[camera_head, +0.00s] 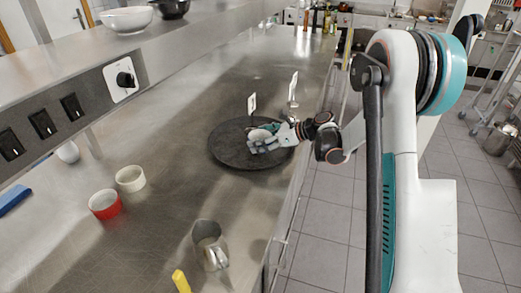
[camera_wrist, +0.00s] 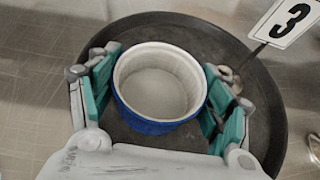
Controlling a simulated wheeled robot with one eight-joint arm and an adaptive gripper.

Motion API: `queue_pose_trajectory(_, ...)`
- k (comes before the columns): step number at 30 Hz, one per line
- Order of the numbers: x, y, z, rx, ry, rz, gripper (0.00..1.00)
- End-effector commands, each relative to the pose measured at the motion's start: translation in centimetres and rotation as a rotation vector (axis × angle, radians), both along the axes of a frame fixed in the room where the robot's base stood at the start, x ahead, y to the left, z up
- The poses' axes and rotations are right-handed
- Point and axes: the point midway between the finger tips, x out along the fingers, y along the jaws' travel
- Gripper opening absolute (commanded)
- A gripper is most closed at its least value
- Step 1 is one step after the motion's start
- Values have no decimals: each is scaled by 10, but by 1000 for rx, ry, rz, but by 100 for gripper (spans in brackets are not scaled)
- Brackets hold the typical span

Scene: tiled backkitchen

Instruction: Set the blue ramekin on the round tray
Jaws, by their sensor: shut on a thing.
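The blue ramekin (camera_wrist: 155,124), white inside, is upright between the two teal finger pads of my gripper (camera_wrist: 160,95) in the wrist view. My gripper is shut on it. The round tray (camera_head: 225,155) is dark and lies on the steel counter; its rim also shows around the ramekin in the wrist view (camera_wrist: 262,95). The ramekin is over the tray's surface; I cannot tell whether its base touches it. In the head view my gripper (camera_head: 262,138) covers most of the ramekin.
A red ramekin (camera_head: 105,204) and a cream ramekin (camera_head: 130,178) stand on the counter at left. A metal jug (camera_head: 209,246) stands near the front. Bare counter (camera_head: 165,215) lies between the jug and the cream ramekin.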

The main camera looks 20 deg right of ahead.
Motion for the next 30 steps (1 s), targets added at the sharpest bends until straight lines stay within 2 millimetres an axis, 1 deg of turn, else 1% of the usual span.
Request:
queue_pose_trajectory(6,0,0,-33,0,0,0,43)
queue_pose_trajectory(8,0,0,-38,0,0,0,43)
queue_pose_trajectory(16,0,0,-38,0,0,0,43)
queue_pose_trajectory(19,0,0,-41,0,0,0,43)
queue_pose_trajectory(20,0,0,-42,0,0,0,74)
queue_pose_trajectory(21,0,0,-41,0,0,0,83)
queue_pose_trajectory(22,0,0,-41,0,0,0,90)
queue_pose_trajectory(23,0,0,-41,0,0,0,92)
queue_pose_trajectory(30,0,0,-41,0,0,0,92)
